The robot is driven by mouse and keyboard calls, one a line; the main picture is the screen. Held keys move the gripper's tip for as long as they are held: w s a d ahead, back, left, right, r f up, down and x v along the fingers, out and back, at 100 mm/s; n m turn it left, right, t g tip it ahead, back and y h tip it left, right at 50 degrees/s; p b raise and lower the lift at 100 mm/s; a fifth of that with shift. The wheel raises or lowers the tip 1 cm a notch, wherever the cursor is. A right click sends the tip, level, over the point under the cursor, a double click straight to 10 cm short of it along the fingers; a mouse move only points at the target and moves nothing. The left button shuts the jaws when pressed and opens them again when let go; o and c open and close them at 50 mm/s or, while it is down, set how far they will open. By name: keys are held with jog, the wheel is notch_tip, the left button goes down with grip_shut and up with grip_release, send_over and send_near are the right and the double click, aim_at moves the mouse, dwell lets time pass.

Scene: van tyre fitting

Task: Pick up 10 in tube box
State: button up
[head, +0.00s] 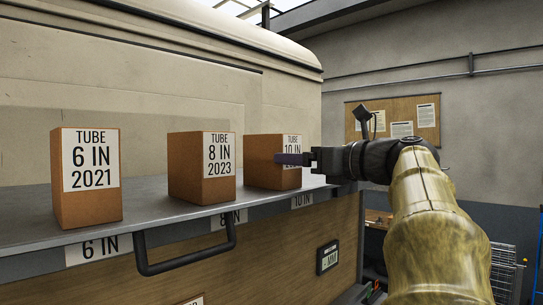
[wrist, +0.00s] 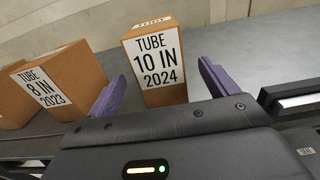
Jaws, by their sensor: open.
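The 10 in tube box (head: 262,162) is a brown carton with a white label, standing upright at the right end of the shelf. In the wrist view the 10 in tube box (wrist: 155,65) is labelled "TUBE 10 IN 2024" and stands ahead, roughly between the fingers. My gripper (head: 290,159) is open, with purple fingers, and covers part of the box's label in the head view. In the wrist view my gripper (wrist: 160,88) has one finger on each side of the box's lower part. I cannot tell whether either finger touches it.
The 8 in tube box (head: 185,168) stands left of the 10 in box, with a gap. The 6 in tube box (head: 85,178) is farther left. The grey shelf (head: 145,222) has size tags and a dark handle (head: 185,262) along its front. A dark object (wrist: 290,98) lies right of my gripper.

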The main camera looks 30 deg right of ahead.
aim_at(272, 161)
jog(key=shift+w+a, duration=0.25)
jog(key=shift+w, duration=0.4)
jog(key=p+x, duration=0.2)
jog(key=x, duration=0.2)
jog(key=shift+w+a+r+p, duration=0.2)
jog(key=shift+w+p, duration=0.05)
jog(key=shift+p, duration=0.1)
jog(key=shift+w+f, duration=0.15)
jog(key=shift+w, duration=0.15)
jog(key=shift+s, duration=0.1)
jog(key=c, duration=1.2)
